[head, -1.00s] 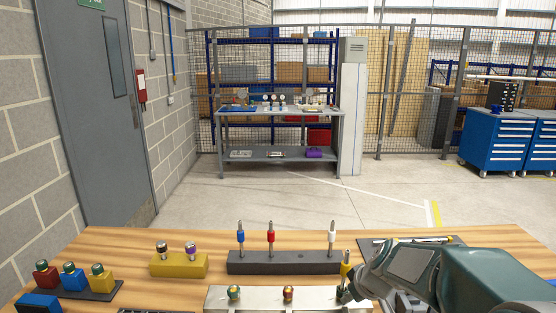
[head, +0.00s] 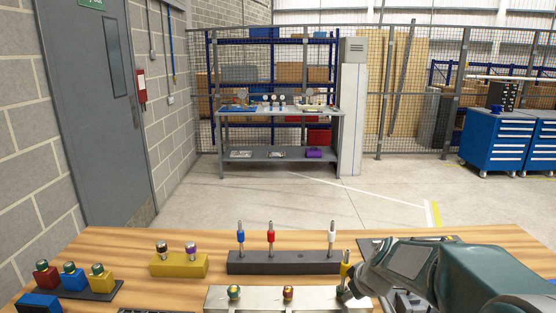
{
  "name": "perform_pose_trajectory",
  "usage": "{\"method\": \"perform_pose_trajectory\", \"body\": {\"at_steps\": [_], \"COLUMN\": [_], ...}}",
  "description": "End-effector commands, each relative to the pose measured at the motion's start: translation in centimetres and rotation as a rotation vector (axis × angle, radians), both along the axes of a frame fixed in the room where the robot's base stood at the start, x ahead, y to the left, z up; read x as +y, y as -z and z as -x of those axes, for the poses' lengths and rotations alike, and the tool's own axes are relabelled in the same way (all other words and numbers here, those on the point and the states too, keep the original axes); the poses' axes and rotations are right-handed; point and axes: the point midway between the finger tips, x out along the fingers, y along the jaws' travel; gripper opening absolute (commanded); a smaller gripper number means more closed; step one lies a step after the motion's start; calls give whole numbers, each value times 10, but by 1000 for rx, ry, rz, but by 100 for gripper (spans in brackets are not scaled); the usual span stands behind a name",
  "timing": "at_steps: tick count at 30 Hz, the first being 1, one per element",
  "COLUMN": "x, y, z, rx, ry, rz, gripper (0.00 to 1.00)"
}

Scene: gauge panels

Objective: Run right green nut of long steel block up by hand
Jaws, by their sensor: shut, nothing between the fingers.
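The long steel block (head: 261,297) lies at the bottom middle of the head view, on the front of the wooden table. A green nut (head: 234,292) is on its left part and an orange-brown nut (head: 288,292) near its middle. My gripper (head: 344,294) is over the block's right end, shut and with nothing seen in it. It and my wrist cover that end, so the right green nut cannot be made out. A yellow-handled tool (head: 346,269) stands upright right by my gripper; its lower end is hidden.
Behind the steel block, a dark block (head: 285,263) holds blue, red and white upright tools. A yellow block (head: 179,265) with two knobs stands left of it. Farther left is a dark base (head: 91,291) with red, blue and yellow blocks. My arm covers the table's right side.

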Motion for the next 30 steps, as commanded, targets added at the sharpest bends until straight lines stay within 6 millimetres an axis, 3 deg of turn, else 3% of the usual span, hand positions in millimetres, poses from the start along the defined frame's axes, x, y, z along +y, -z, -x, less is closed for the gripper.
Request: {"method": "perform_pose_trajectory", "body": {"at_steps": [20,30], "x": [-14,-19], "y": [-1,-1], "z": [-10,-4], "rx": [-5,-5], "ry": [3,2], "rz": [1,0], "gripper": [0,0]}}
